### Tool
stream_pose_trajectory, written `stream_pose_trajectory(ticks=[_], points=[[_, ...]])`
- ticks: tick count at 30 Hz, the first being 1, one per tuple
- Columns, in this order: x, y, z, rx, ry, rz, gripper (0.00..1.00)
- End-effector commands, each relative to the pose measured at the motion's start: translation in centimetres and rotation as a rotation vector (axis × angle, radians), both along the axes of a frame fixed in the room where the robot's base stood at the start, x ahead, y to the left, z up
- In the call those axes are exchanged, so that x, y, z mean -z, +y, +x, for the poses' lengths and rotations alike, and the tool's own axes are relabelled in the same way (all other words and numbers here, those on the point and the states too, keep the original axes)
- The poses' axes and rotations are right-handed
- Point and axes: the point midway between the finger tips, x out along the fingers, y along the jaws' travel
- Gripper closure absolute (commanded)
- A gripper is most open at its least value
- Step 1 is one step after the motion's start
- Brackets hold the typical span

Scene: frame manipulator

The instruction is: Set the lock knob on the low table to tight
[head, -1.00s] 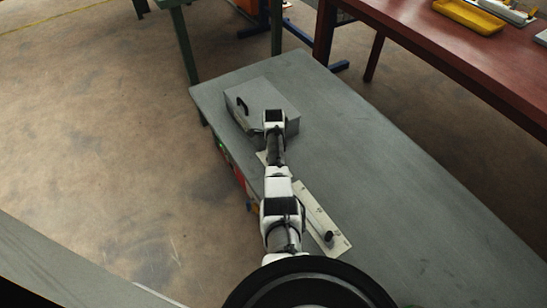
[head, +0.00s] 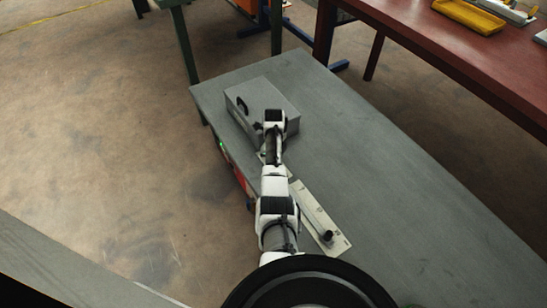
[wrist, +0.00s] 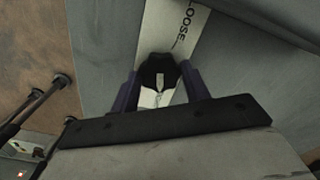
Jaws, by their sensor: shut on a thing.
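The lock knob (wrist: 158,68) is black with a pale pointer mark, on a pale plate (wrist: 172,22) in the wrist view. The word LOOSE and a thin line are printed on the plate above and to the right of the knob. The rest of the plate's lettering is hidden. My gripper (wrist: 160,84) has its two dark fingers on either side of the knob and is shut on it. In the head view my arm covers the knob, over the left edge of the grey low table (head: 385,165).
A grey box (head: 262,92) with a black handle stands at the low table's far end, close to my arm. A second pale plate with a slider (head: 325,222) lies nearer. A red-brown table (head: 420,40) stands at right.

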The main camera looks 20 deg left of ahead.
Motion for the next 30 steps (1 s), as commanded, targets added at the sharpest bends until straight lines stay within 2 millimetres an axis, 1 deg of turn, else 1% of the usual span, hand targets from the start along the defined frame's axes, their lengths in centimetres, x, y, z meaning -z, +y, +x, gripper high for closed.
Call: stream_pose_trajectory(ticks=[7,8,12,20,23,26,29,30], points=[[-0.1,-0.2,0.1,0.002,-0.002,-0.001,0.77],[-0.1,-0.2,0.1,0.002,-0.002,-0.001,0.51],[-0.1,-0.1,0.1,0.001,-0.001,-0.001,0.33],[-0.1,-0.1,0.0,-0.001,0.0,-0.001,0.33],[-0.5,0.0,0.0,-0.001,-0.001,0.0,0.33],[-1.7,0.0,0.1,-0.001,-0.003,0.001,0.33],[-3.6,0.0,0.1,-0.001,-0.004,0.001,0.33],[-4.5,0.0,0.1,-0.001,-0.004,0.001,0.33]])
